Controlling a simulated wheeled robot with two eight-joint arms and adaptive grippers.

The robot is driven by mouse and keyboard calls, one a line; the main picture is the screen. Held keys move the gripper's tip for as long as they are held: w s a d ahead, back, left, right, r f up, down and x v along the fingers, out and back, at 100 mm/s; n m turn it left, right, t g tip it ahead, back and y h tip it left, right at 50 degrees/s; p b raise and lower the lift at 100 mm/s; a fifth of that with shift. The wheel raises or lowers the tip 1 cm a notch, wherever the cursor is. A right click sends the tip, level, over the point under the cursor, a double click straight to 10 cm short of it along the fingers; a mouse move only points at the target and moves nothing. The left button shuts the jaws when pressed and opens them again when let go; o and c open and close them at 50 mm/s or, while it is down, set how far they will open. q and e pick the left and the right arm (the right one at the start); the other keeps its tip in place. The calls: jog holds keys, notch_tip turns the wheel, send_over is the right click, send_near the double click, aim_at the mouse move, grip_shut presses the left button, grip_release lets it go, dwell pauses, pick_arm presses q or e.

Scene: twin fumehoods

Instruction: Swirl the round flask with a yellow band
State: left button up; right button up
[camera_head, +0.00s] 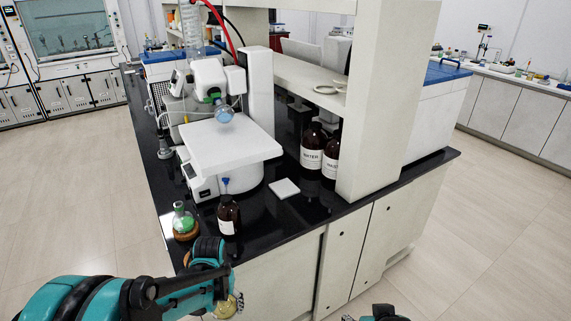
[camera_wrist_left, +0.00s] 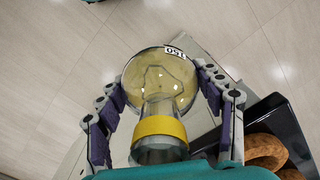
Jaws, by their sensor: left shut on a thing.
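The round flask with a yellow band (camera_wrist_left: 160,128) is clear, with a yellowish tint in its bulb and a white label with dark marks. It fills the middle of the left wrist view. My left gripper (camera_head: 232,299) is shut on it, with jointed fingers on both sides of the flask. In the head view the flask (camera_head: 226,308) shows only in part beyond the gripper, in front of the bench's near end and apart from the bench top. Only a small part of my right arm shows at the bottom edge; its fingers cannot be made out.
On the black bench (camera_head: 258,236), a flask with green contents (camera_head: 183,220) sits on a cork ring (camera_head: 186,236), beside a brown bottle (camera_head: 228,215). A rotary evaporator (camera_head: 226,145) and two brown water bottles (camera_head: 312,148) stand behind. A cork ring (camera_wrist_left: 264,150) shows in the left wrist view.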

pick_arm(q)
jog(key=a, duration=0.4)
jog(key=shift+a+r, duration=0.1)
jog(key=shift+r, duration=0.05)
jog(key=d, duration=0.3)
jog(key=shift+d, duration=0.25)
jog(key=shift+a, duration=0.25)
jog(key=a, duration=0.3)
jog(key=shift+a, duration=0.1)
jog(key=d, duration=0.3)
jog(key=shift+d, duration=0.95)
pick_arm(e)
jog(key=shift+d, duration=0.15)
pick_arm(q)
jog(key=shift+a, duration=0.2)
jog(key=shift+d, duration=0.1)
